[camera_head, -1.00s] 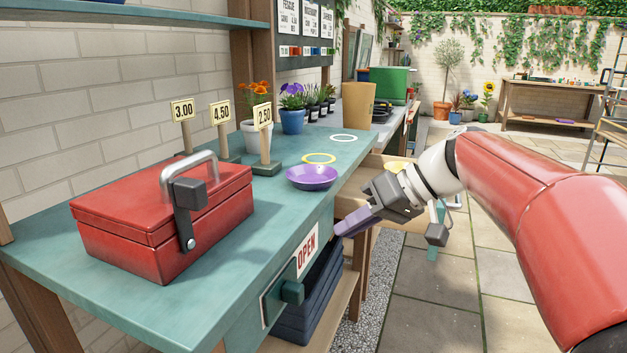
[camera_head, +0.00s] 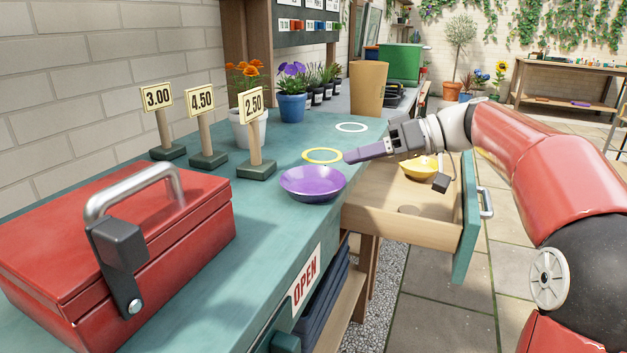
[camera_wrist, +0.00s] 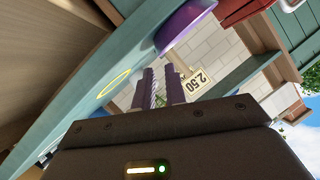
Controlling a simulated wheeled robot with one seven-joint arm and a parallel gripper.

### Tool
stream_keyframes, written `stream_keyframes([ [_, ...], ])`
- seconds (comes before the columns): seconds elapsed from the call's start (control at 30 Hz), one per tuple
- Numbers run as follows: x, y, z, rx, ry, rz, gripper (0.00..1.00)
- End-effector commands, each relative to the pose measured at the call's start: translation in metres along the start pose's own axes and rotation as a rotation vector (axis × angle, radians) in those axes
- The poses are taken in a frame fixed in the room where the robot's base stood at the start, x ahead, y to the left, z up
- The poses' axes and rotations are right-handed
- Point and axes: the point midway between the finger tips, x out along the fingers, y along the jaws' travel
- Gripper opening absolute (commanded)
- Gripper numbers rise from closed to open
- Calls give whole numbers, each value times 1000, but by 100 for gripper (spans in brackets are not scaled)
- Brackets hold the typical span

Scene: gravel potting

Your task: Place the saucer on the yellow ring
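A purple saucer (camera_head: 313,184) stands upright on the teal counter (camera_head: 290,240), near its right edge. The yellow ring (camera_head: 322,156) lies flat on the counter just behind the saucer, and the two are apart or barely apart. My gripper (camera_head: 350,156) is to the right of the yellow ring, above the counter's edge, its fingers pointing left. In the wrist view my two fingers (camera_wrist: 164,86) stand apart with nothing between them. The wrist view also shows the saucer (camera_wrist: 183,22) at the top and the yellow ring (camera_wrist: 114,82) to the left.
An open wooden drawer (camera_head: 405,218) holds a yellow bowl (camera_head: 420,168) below my arm. A red toolbox (camera_head: 120,245) fills the counter's near left. Price signs (camera_head: 254,130) stand left of the saucer. A white ring (camera_head: 351,127) and flower pots (camera_head: 292,106) are farther back.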

Motion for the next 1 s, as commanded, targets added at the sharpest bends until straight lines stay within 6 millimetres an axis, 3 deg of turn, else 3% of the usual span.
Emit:
stream_keyframes([
  [0.47,62,1,-1,1,-2,-1,13],
  [0.73,66,1,-1,1,-1,0,13],
  [0.83,66,1,-1,1,-1,0,1],
  [1.0,65,1,-1,1,-1,0,0],
])
